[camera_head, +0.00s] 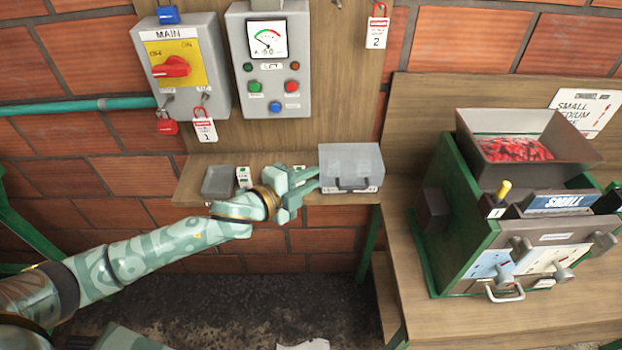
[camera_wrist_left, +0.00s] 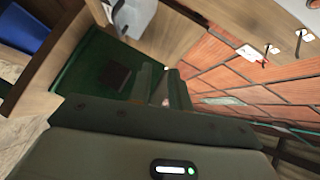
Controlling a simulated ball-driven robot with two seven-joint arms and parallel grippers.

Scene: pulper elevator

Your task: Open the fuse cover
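The fuse cover (camera_head: 350,160) is a pale, see-through grey box on the narrow wooden shelf, with a dark handle (camera_head: 352,186) low on its front. It looks closed. My left gripper (camera_head: 317,179) is just left of the cover, its fingers pointing right toward the cover's left side. The fingers look apart with nothing between them. Whether a fingertip touches the cover, I cannot tell. The left wrist view shows the dark fingers (camera_wrist_left: 164,90) with a gap; I cannot make out the cover there. My right gripper is not in view.
A grey tray (camera_head: 218,181) and small fuse-like pieces (camera_head: 244,177) lie on the shelf's left. Above hang the MAIN switch box (camera_head: 180,65) and the meter panel (camera_head: 269,60). The green pulper (camera_head: 462,195) stands on a bench to the right.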

